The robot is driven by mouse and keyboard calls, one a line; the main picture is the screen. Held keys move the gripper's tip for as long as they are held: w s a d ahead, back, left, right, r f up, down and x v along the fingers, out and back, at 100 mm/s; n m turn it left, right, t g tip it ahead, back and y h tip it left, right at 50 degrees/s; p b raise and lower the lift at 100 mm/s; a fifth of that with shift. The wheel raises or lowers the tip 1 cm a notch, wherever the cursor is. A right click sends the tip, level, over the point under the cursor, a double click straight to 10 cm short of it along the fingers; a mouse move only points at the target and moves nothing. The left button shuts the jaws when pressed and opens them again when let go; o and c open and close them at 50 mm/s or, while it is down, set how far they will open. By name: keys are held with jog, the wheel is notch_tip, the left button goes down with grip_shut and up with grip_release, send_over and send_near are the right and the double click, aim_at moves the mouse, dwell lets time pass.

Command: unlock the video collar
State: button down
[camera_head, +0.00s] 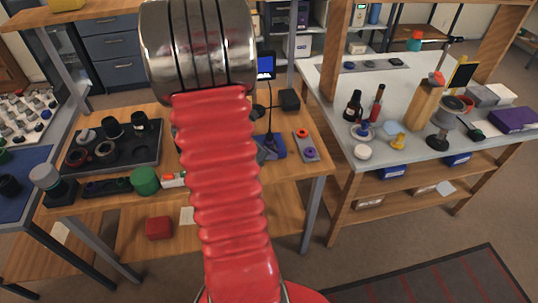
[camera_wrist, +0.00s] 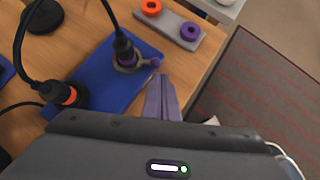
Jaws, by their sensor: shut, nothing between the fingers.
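In the wrist view a blue plate (camera_wrist: 112,88) carries a black cable plug seated in a grey collar with a purple ring (camera_wrist: 127,58). A small purple knob (camera_wrist: 155,62) sticks out from the collar's right side. A second black plug with an orange ring (camera_wrist: 68,96) stands at the plate's left edge. No readable label shows which collar is video. My gripper (camera_wrist: 163,80) is shut and empty, its purple-grey fingertips just below the knob; I cannot tell whether they touch it. In the head view the blue plate (camera_head: 270,149) is partly behind my arm, and my gripper is hidden.
A grey strip (camera_head: 310,157) with an orange ring (camera_wrist: 151,7) and a purple ring (camera_wrist: 190,31) lies right of the plate. Black cables loop over the plate. The wooden bench (camera_wrist: 207,62) ends just right of my gripper, above a dark mat (camera_wrist: 262,95).

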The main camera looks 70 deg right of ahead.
jog(key=shift+d, duration=0.1)
jog(key=shift+w+d, duration=0.35)
jog(key=shift+w, duration=0.25)
jog(key=shift+a, duration=0.1)
jog(key=shift+w+a+r, duration=0.1)
jog(key=shift+a+r, duration=0.05)
jog(key=shift+a, duration=0.4)
jog(key=a, duration=0.1)
jog(key=a+r, duration=0.1)
jog(key=a, duration=0.1)
jog(key=shift+w+a, duration=0.1)
jog(key=shift+w, duration=0.05)
jog(key=a+r, duration=0.6)
jog(key=r, duration=0.1)
jog(key=shift+w, duration=0.2)
dwell(0.5)
